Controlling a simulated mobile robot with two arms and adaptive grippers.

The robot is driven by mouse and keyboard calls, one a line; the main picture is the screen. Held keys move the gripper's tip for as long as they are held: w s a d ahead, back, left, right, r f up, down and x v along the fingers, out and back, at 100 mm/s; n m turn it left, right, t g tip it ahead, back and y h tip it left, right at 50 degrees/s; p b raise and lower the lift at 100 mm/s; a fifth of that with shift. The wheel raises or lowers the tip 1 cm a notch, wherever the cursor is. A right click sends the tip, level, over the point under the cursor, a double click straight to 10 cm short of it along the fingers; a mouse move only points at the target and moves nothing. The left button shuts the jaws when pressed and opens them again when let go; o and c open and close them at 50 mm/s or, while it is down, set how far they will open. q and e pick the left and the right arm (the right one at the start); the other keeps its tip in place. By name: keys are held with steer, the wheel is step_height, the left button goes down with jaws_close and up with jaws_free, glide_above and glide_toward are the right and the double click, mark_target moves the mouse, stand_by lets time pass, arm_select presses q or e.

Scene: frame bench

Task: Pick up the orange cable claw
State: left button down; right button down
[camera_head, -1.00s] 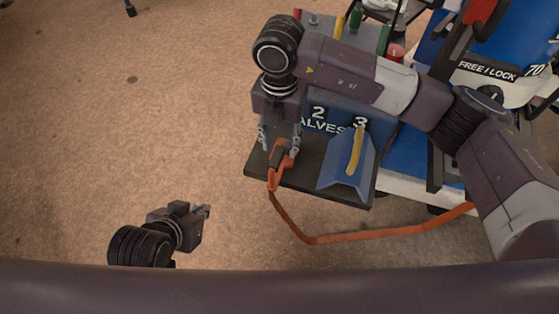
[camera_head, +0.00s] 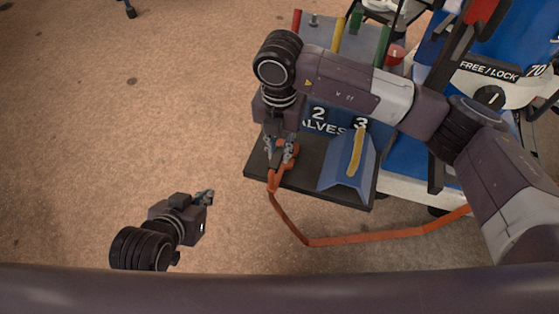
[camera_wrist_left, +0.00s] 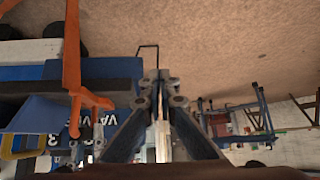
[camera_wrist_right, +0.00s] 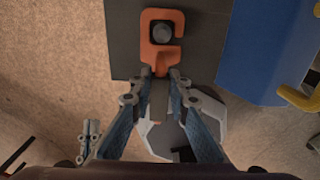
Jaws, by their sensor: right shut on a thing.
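The orange cable claw (camera_head: 274,181) is at the left front of the dark ledge below the valve panel. In the right wrist view its C-shaped hook (camera_wrist_right: 151,55) surrounds a dark round post (camera_wrist_right: 162,33). My right gripper (camera_head: 281,158) points down and is shut on the claw's shank, its fingertips on either side. An orange cable (camera_head: 370,238) hangs from the claw and runs right. My left gripper (camera_head: 207,197) is off to the left, apart from the claw. Its fingertips meet with nothing between them in the left wrist view (camera_wrist_left: 158,78).
A blue wedge block with a yellow handle (camera_head: 356,152) stands right of the claw on the dark ledge (camera_head: 310,187). The blue and white bench (camera_head: 420,187) lies behind and right. The floor at left (camera_head: 130,130) is open.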

steer(key=shift+r, duration=0.2)
stand_by(0.4)
